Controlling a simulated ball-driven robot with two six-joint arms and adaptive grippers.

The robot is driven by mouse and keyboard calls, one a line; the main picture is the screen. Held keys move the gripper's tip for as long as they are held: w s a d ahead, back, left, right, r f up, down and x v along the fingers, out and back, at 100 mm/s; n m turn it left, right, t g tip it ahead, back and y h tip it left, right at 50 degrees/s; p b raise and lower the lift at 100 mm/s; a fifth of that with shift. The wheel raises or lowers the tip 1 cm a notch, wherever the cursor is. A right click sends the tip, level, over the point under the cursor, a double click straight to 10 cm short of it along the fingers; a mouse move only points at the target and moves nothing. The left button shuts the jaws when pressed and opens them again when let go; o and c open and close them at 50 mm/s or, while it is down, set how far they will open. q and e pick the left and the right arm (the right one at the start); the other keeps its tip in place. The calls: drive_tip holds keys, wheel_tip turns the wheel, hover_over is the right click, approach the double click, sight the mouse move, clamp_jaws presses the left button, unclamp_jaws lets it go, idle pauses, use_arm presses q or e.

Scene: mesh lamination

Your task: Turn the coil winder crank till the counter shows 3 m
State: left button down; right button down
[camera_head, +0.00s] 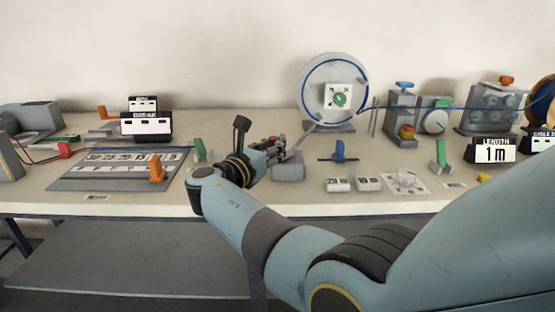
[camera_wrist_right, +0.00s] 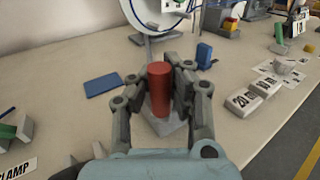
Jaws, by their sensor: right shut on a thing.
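The coil winder (camera_head: 335,62) is a pale round disc on a grey stand at the back centre, with blue cable around it. A grey crank arm (camera_head: 302,136) slants down from it towards my right gripper (camera_head: 277,148). My right gripper is shut on the red crank handle (camera_wrist_right: 160,90), which stands upright between the two fingers in the right wrist view. In the head view the handle is mostly hidden by the gripper. The length counter (camera_head: 495,152) reads 1 m. My left gripper is not in view.
Blue cable runs right from the winder past a clamp stand (camera_head: 402,118) and a roller unit (camera_head: 492,108) to a spool (camera_head: 546,103). A grey block (camera_head: 288,168) lies just under my gripper. A blue-handled tool (camera_head: 339,151) and white labelled blocks (camera_head: 338,184) lie to its right.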

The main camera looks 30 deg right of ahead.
drive_tip(key=shift+w+a+f+m+g+b, duration=0.1)
drive_tip(key=shift+a+f+m+g+b, duration=0.05)
drive_tip(key=shift+f+m+g+b, duration=0.3)
drive_tip(key=shift+r, duration=0.25)
drive_tip(key=c, duration=1.2)
unclamp_jaws()
drive_tip(key=shift+w+a+r, duration=0.1)
drive_tip(key=shift+a, duration=0.05)
drive_tip(key=shift+o, duration=0.2)
drive_tip(key=shift+r, duration=0.1)
wheel_tip(320, 180, up, 10)
drive_tip(key=shift+f, duration=0.1)
